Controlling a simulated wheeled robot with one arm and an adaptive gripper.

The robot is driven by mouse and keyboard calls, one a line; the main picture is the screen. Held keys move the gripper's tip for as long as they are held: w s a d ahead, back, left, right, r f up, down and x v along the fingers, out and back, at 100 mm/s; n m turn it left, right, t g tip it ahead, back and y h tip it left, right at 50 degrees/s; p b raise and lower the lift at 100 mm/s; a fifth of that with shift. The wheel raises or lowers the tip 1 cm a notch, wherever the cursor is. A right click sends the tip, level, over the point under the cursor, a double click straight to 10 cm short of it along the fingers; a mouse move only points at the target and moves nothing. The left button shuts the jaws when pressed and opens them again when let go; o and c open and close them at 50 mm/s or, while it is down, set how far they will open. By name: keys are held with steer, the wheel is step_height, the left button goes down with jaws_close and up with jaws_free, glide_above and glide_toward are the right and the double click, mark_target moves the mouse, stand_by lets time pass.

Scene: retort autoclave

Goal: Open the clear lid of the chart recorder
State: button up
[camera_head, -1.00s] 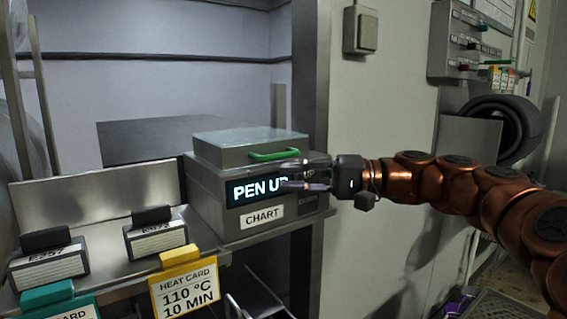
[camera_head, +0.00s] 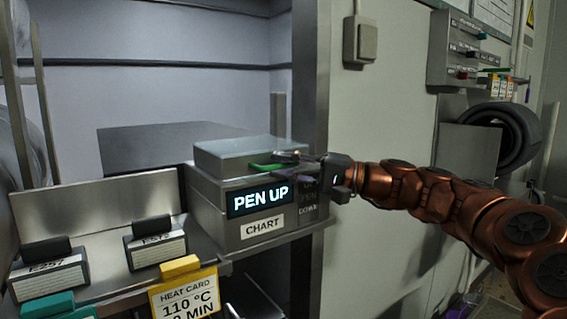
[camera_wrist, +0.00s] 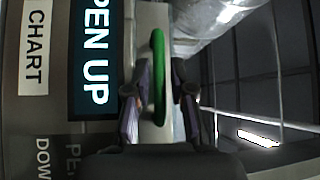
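The chart recorder (camera_head: 208,208) is a grey box on the metal shelf, with a lit display (camera_head: 259,199) reading PEN UP and a CHART label. Its clear lid (camera_head: 235,155) lies closed on top. A green handle (camera_head: 266,167) runs along the lid's front; in the wrist view the green handle (camera_wrist: 159,60) stands between my fingers. My gripper (camera_head: 288,162) is at the handle's right part, reaching in from the right. In the wrist view my gripper (camera_wrist: 159,92) is open, one finger on each side of the handle, with small gaps visible.
Cards in black clips (camera_head: 155,243) and a yellow-topped heat card (camera_head: 184,290) stand left and in front of the recorder. A metal post (camera_head: 312,110) rises just behind its right side. A switch box (camera_head: 361,40) is on the wall. Open space lies above the lid.

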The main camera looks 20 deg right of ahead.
steer(key=shift+w+a, duration=0.1)
steer(key=shift+a, duration=0.05)
jaws_close()
stand_by(0.4)
